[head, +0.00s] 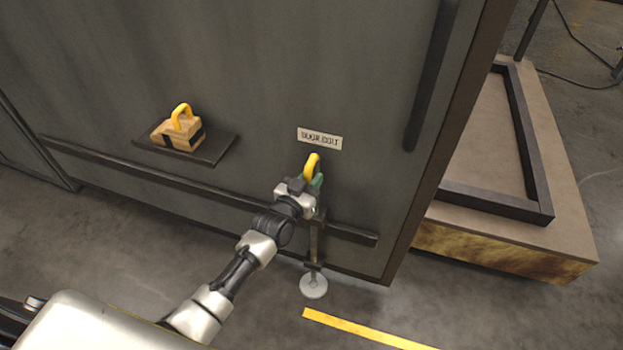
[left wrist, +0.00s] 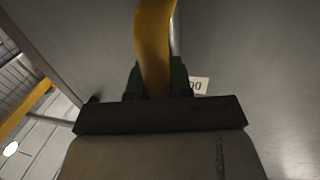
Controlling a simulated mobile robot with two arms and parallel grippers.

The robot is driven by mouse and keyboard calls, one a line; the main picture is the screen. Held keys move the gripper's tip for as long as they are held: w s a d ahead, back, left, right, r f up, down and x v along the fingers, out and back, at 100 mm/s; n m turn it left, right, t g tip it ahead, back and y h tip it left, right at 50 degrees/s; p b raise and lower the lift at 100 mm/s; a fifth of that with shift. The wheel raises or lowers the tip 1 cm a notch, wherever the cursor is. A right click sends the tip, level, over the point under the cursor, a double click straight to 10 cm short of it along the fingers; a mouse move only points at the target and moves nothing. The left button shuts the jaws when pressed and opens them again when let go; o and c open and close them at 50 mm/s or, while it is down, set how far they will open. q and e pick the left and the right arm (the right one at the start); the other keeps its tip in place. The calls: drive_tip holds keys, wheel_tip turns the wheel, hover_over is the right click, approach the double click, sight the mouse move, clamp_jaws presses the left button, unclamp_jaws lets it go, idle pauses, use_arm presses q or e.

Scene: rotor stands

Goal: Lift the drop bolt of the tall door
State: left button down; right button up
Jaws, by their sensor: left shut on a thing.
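The tall grey door (head: 250,70) fills much of the head view. The drop bolt's yellow handle (head: 311,165) stands under a "DOOR BOLT" label (head: 320,138). My left gripper (head: 312,179) is shut on the yellow handle, which rises between its green fingers in the left wrist view (left wrist: 155,45). The bolt's dark rod (head: 315,240) runs down the door below the gripper toward a round pale floor plate (head: 313,285). I cannot tell whether the rod's tip sits in the plate. My right gripper is not in view.
A small shelf (head: 222,151) on the door holds a wooden block (head: 183,132) with a yellow handle. A dark vertical door handle (head: 432,75) is at the right. A low platform (head: 575,215) stands right of the door. A yellow floor stripe (head: 365,331) lies in front.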

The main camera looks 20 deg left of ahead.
use_arm(q)
drive_tip(key=shift+r, duration=0.2)
drive_tip(key=c, duration=1)
unclamp_jaws()
drive_tip(key=shift+f, duration=0.1)
drive_tip(key=shift+s+a, duration=0.1)
drive_tip(key=shift+s, duration=0.2)
drive_tip(key=shift+p+v, duration=0.5)
drive_tip(key=shift+v, duration=4.65)
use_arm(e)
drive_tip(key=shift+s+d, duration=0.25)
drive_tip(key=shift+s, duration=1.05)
use_arm(q)
drive_tip(key=shift+f, duration=0.1)
